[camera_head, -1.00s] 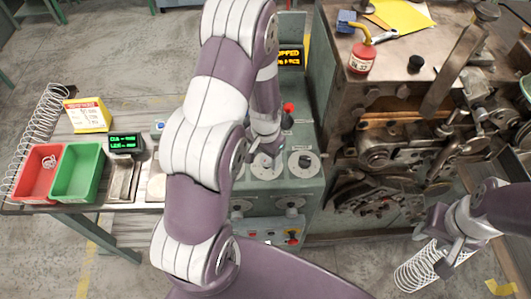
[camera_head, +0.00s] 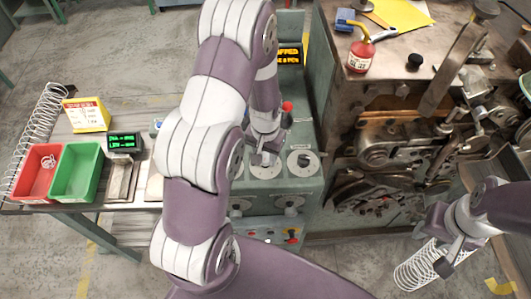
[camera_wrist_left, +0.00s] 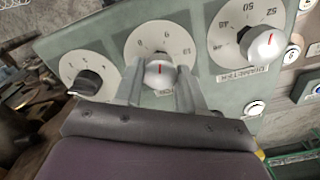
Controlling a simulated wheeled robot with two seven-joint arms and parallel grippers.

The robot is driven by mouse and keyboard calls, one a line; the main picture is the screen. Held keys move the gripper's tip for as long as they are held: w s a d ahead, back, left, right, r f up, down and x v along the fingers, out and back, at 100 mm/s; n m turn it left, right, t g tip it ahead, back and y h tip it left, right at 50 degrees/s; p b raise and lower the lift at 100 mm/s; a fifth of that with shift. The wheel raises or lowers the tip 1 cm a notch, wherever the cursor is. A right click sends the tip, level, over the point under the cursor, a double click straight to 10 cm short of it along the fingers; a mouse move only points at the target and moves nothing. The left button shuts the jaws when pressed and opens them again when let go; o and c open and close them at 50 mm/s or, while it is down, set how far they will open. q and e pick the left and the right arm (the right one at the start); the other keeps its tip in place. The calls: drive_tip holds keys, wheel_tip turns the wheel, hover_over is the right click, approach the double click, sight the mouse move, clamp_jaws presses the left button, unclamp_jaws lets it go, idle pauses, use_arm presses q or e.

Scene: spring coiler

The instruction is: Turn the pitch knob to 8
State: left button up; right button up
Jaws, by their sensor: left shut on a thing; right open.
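The pitch knob (camera_wrist_left: 158,72) is silver with a red line and sits on a round white dial (camera_wrist_left: 180,44) in the left wrist view. My left gripper (camera_wrist_left: 158,95) has its fingers on either side of this knob and is shut on it. The dial's numbers are too blurred to read surely. In the head view, the left gripper (camera_head: 264,158) is at the middle dial (camera_head: 265,173) on the green panel, and hides the knob. My right gripper (camera_head: 447,257) is open at the lower right, by a white wire coil (camera_head: 415,272).
A black knob (camera_wrist_left: 88,83) and the larger diameter knob (camera_wrist_left: 263,44) flank the held knob closely. A red-tipped lever (camera_head: 287,107) stands behind my left gripper. Red (camera_head: 38,172) and green (camera_head: 76,172) bins sit on the left bench. The heavy coiling machine (camera_head: 385,175) fills the right side.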

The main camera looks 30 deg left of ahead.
use_arm(q)
drive_tip(key=n, duration=0.4)
drive_tip(key=shift+s, duration=0.1)
drive_tip(key=shift+n, duration=2.5)
drive_tip(key=o, duration=1.1)
drive_tip(key=shift+c, duration=0.2)
drive_tip(key=shift+d, duration=0.1)
